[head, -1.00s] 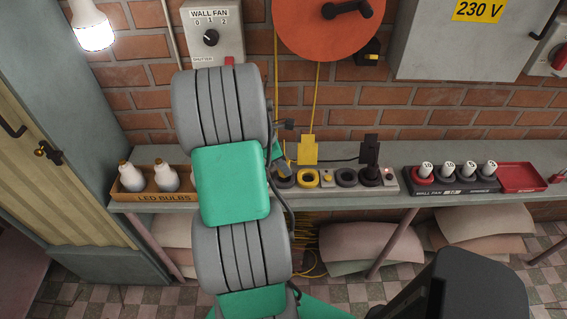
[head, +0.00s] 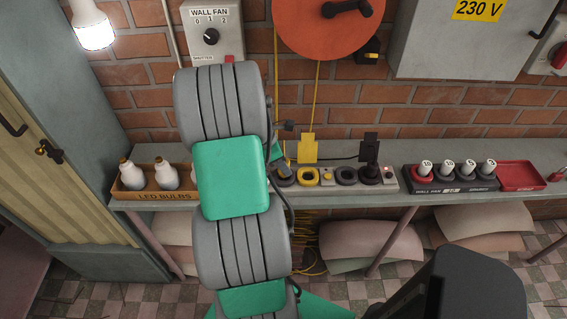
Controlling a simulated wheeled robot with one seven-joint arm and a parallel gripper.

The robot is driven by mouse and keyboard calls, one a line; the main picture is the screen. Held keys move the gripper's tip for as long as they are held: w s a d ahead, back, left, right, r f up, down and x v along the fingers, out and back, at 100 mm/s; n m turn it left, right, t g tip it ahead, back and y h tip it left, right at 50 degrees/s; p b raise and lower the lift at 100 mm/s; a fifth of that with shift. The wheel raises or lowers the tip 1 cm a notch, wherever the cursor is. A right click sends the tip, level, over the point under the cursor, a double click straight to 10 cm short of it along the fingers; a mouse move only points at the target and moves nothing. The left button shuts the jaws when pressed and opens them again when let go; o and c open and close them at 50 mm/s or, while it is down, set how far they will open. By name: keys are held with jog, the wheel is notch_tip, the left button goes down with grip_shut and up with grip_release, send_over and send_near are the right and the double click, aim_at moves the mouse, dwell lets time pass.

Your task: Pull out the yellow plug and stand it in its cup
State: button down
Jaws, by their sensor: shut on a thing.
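My gripper (head: 284,169) shows only in part past my arm, low at the left end of the grey socket strip. It is shut over the dark round seat (head: 285,180) there. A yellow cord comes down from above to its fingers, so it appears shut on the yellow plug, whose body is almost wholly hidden. The cup looks empty. I cannot tell whether the plug is still seated.
To the right on the strip are a dark ring (head: 346,176) and a black plug (head: 370,171) with a black plate behind. A wall-fan fuse tray (head: 452,188) and red tray (head: 520,176) stand further right. A LED-bulb box (head: 158,195) stands left. An orange reel (head: 322,32) hangs above.

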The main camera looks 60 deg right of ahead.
jog(key=shift+f, duration=0.95)
jog(key=c, duration=0.9)
grip_release()
